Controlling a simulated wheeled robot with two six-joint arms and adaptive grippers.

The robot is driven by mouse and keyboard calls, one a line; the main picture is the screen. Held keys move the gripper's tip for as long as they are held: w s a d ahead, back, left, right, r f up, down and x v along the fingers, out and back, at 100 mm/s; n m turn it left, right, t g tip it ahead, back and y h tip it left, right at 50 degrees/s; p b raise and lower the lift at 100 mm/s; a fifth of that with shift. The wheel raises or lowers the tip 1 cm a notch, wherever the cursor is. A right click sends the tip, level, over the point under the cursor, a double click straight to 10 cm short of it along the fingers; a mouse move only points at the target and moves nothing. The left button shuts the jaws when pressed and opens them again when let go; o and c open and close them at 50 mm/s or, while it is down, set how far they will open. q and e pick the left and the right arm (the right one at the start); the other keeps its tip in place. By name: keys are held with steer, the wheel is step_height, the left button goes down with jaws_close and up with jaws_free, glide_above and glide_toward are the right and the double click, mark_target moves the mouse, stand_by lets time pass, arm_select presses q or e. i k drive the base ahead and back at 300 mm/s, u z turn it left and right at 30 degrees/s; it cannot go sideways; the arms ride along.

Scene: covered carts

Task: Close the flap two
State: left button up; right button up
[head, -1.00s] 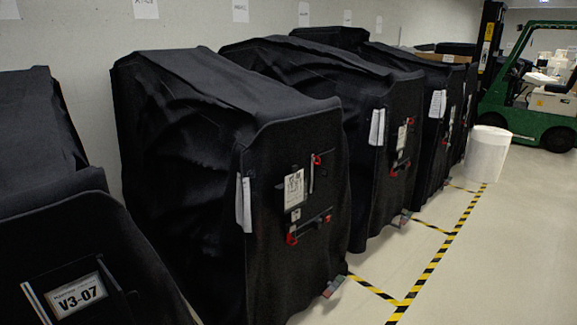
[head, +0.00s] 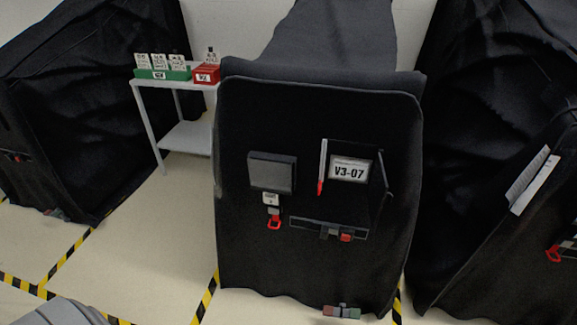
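A black covered cart (head: 320,265) stands in the middle of the head view, front towards me. Its front has a framed opening with a label V3-07 (head: 350,170) showing in it. A light upright strip with a red tip (head: 321,170) is at the opening's left, and a thin dark edge (head: 384,180) stands out at its right. A dark bar or flap panel (head: 328,229) with a red latch (head: 346,237) is below. No visible mark says which part is flap two. Neither of my grippers is in view.
A grey screen box (head: 271,172), a small tag and a red hook (head: 274,222) are left of the opening. A shelf stand (head: 183,138) with green and red card boxes is behind left. Covered carts stand left (head: 90,95) and right (head: 490,120). Floor at left is clear.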

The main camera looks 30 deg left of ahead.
mark_target(379, 188)
steer(key=z, duration=0.95)
steer(key=i, duration=1.45)
steer(key=u, duration=2.45)
